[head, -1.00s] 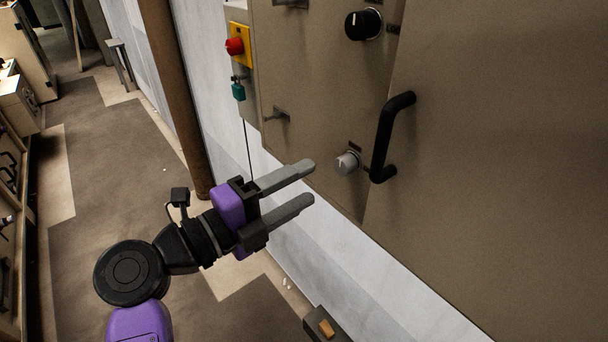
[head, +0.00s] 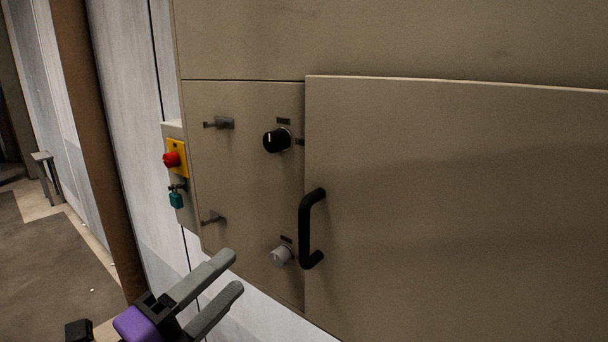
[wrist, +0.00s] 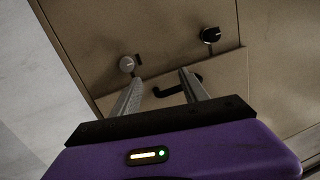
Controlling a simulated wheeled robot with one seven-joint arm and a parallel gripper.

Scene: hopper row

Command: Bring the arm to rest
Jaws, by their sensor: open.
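My gripper (head: 228,272) is at the lower middle of the head view, with its two grey fingers apart and nothing between them. It is in front of the beige cabinet (head: 240,100), below and left of the silver knob (head: 282,256). In the wrist view the two fingers (wrist: 160,92) point toward the cabinet face and stand apart. No contact with the cabinet can be made out. Most of my arm is out of the head view.
A black door handle (head: 308,230) and a black knob (head: 277,140) stick out from the cabinet. A red button (head: 171,159) on yellow and a teal padlock (head: 176,199) are at its left side. A brown post (head: 90,140) stands further left. Open floor (head: 50,265) lies at lower left.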

